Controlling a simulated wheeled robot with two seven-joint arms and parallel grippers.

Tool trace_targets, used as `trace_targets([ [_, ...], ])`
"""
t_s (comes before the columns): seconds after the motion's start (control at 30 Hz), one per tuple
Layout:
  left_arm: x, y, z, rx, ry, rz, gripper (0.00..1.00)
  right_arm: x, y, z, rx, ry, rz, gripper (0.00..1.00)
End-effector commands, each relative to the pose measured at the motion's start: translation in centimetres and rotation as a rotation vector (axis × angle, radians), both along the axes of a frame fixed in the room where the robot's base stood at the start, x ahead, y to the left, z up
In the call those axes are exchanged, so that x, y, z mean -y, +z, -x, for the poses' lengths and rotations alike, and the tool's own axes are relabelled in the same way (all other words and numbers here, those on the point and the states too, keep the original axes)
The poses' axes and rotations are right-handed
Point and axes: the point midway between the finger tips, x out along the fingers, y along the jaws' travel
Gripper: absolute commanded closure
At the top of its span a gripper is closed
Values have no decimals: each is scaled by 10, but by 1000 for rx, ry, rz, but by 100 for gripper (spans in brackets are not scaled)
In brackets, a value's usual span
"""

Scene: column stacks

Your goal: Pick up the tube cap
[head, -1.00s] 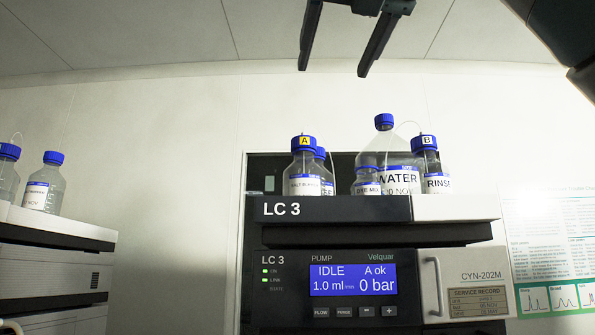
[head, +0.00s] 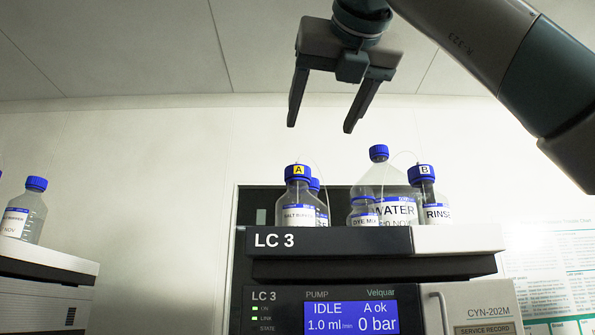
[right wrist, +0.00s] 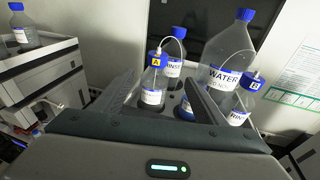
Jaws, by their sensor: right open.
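No loose tube cap stands out. Two blue bottle caps have thin tubes at them: the cap marked A (head: 298,172) and the cap marked B (head: 421,173), both on bottles on top of the LC 3 unit. Cap A (right wrist: 157,58) and cap B (right wrist: 252,84) also show in the right wrist view. My right gripper (head: 320,128) is open and empty, fingers pointing down, above the bottles in the head view. In the right wrist view bottle A (right wrist: 153,90) appears between its fingers, and the right finger partly hides a small bottle. My left gripper is out of view.
A tall WATER bottle (head: 395,190), a small DYE MIX bottle (head: 364,217) and another bottle behind A crowd the top of the LC 3 unit (head: 330,241). Another unit (head: 45,268) with a bottle (head: 24,212) stands left. Space above the bottles is open.

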Motion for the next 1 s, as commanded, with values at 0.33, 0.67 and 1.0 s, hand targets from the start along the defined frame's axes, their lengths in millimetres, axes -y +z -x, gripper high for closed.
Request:
trace_targets([
  [0.33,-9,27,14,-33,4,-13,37,-13,-6,-61,-3,0,1,34],
  [0.67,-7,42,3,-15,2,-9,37,-20,-13,-97,0,1,0,34],
  [1.0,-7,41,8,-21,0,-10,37,-20,-15,-98,1,0,0,34],
])
